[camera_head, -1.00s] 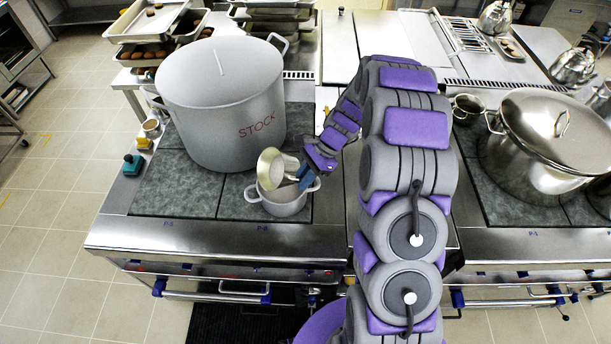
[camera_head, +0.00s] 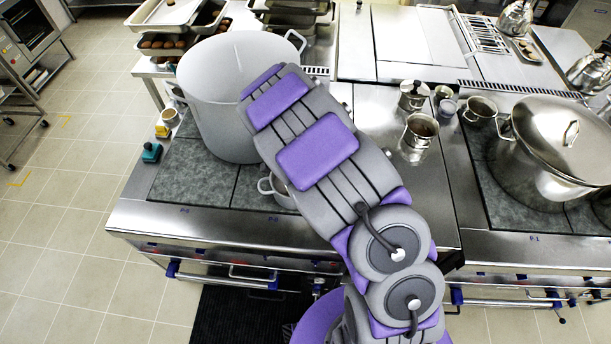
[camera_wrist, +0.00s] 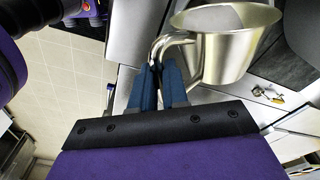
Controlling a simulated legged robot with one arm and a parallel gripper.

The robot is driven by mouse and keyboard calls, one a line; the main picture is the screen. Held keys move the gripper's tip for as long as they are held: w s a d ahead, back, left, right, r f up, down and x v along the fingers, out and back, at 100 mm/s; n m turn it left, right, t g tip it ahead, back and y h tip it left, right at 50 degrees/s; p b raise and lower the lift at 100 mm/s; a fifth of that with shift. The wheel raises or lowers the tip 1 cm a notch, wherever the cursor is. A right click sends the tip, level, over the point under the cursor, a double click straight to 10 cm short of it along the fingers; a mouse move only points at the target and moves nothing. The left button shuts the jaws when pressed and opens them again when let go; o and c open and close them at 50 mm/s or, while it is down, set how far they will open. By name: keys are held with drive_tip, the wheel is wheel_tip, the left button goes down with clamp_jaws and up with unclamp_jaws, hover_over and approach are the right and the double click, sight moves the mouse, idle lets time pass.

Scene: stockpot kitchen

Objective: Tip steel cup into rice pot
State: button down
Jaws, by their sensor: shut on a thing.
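My gripper (camera_wrist: 158,76) is shut on the handle of the steel cup (camera_wrist: 226,62) in the wrist view. The cup is a shiny, wide-mouthed metal cup with a pale surface visible inside it; I cannot tell how full it is. In the head view the cup and gripper are hidden behind my arm. A small pale two-handled pot (camera_head: 282,198), likely the rice pot, sits on the left cooktop in front of the big stockpot. My arm covers most of it, so its contents are hidden.
A tall grey stockpot (camera_head: 215,115) stands behind the small pot. A large lidded steel pot (camera_head: 550,145) is on the right cooktop. A green-topped item (camera_head: 151,152) sits at the left edge.

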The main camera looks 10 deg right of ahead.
drive_tip(key=shift+a+r+h, duration=0.15)
drive_tip(key=shift+a+h, duration=0.35)
drive_tip(key=shift+h, duration=0.2)
drive_tip(key=a+h+b, duration=0.1)
drive_tip(key=h+b, duration=0.1)
drive_tip(key=b, duration=0.2)
drive_tip(key=shift+s+a+t, duration=0.15)
drive_tip(key=shift+t, duration=0.25)
drive_tip(key=shift+a+b, duration=0.1)
drive_tip(key=shift+b, duration=0.35)
drive_tip(key=shift+s+a+h+b, duration=0.1)
drive_tip(key=shift+a+h+b, duration=0.05)
drive_tip(key=shift+h+b, duration=0.35)
